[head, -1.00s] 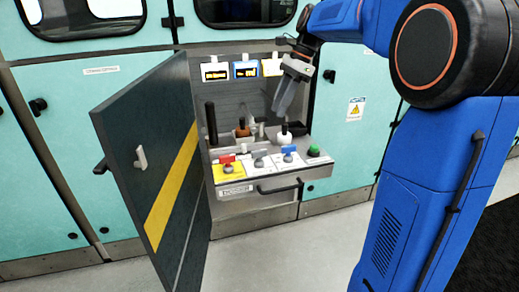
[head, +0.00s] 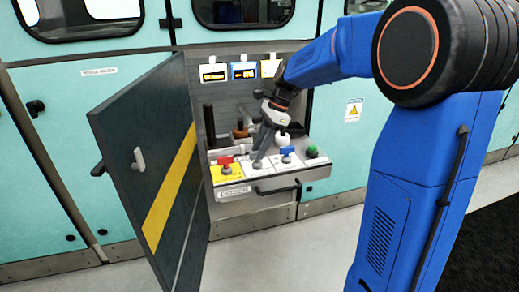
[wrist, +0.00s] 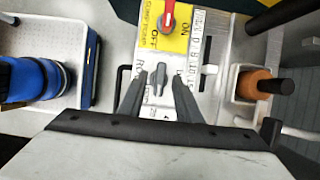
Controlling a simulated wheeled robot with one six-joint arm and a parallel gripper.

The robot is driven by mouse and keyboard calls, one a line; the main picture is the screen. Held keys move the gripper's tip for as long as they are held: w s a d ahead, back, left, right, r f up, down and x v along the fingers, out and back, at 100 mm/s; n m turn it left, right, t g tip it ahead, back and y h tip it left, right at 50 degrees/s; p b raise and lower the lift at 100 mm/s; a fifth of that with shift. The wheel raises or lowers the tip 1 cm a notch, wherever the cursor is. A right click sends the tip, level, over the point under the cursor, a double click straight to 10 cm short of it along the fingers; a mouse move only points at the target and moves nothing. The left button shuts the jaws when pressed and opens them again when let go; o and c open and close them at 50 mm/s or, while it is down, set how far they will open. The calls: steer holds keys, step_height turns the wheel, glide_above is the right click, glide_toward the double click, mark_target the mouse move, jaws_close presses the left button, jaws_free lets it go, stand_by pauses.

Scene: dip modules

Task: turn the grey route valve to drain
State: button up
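The grey route valve (wrist: 157,78) is a small lever knob on a white plate in the wrist view. Its lever lies roughly along the picture's vertical. Printed letters beside it are partly covered by the fingers, so the drain label cannot be read in full. My gripper (wrist: 157,92) is open, with one finger on each side of the valve; a gap shows between each finger and the knob.
A red switch (head: 226,165) on a yellow plate sits left of my gripper; a blue knob (head: 286,153) and green button (head: 312,151) sit right. An open door (head: 150,165) blocks the left side.

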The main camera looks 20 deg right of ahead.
steer(key=shift+a+f, duration=0.1)
steer(key=shift+f, duration=0.15)
jaws_close()
